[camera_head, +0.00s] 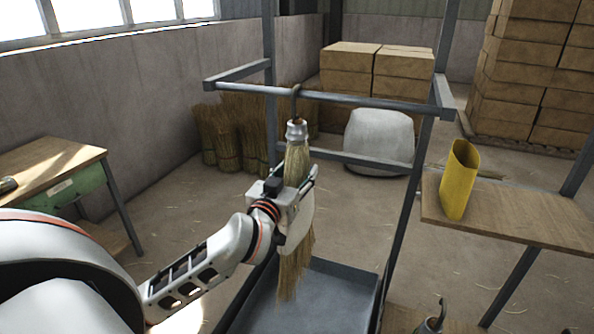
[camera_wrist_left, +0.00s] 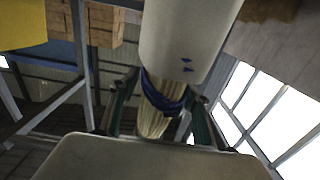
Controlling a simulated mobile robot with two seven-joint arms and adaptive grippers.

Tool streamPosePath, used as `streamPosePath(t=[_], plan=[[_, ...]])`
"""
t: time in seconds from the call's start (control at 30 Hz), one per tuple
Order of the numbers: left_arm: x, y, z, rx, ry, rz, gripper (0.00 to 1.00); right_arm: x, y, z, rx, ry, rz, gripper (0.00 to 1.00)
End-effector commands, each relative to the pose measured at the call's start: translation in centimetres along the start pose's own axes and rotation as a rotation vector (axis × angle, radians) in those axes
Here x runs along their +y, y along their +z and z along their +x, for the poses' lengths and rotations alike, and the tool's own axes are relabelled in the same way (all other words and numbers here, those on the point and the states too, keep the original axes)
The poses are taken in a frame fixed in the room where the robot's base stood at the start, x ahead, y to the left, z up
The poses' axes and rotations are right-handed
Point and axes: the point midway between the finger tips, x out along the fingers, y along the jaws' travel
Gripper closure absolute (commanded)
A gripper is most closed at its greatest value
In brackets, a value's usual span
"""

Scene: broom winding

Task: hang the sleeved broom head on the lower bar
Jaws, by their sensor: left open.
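The broom head (camera_head: 296,158) is a straw bundle with a metal sleeve (camera_head: 296,130) on top. It hangs upright, bristles down, and a dark hook above the sleeve meets the rack's front bar (camera_head: 365,101). Another bar (camera_head: 350,159) crosses the rack lower down, behind. My left gripper (camera_head: 298,180) is open around the upper straw and hides part of it. The left wrist view shows straw with a blue band (camera_wrist_left: 162,98) between the fingers; contact cannot be told. My right gripper is not in view.
A grey tray (camera_head: 310,295) lies under the rack. A table with a yellow sleeve-like piece (camera_head: 459,180) stands at right, a workbench (camera_head: 50,165) at left. Straw bundles (camera_head: 225,130), a pale sack (camera_head: 379,140) and stacked boxes (camera_head: 375,72) are behind.

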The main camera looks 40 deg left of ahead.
Motion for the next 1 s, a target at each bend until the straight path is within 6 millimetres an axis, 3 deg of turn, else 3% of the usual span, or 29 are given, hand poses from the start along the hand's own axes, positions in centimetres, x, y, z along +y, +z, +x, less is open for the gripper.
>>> streamPosePath(t=[0.17,0.5,0.83,1.0], plan=[[0.0,0.0,-1.6,0.001,0.002,0.002,0.53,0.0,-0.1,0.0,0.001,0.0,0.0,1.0],[0.0,-0.1,-6.6,0.003,0.002,0.002,0.53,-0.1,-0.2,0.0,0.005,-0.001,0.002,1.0],[0.0,-0.2,-7.5,0.009,-0.001,-0.002,0.53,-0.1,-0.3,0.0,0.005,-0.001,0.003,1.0],[-0.3,-0.9,-7.6,0.108,-0.015,-0.037,0.53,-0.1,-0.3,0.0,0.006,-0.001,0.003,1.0]])
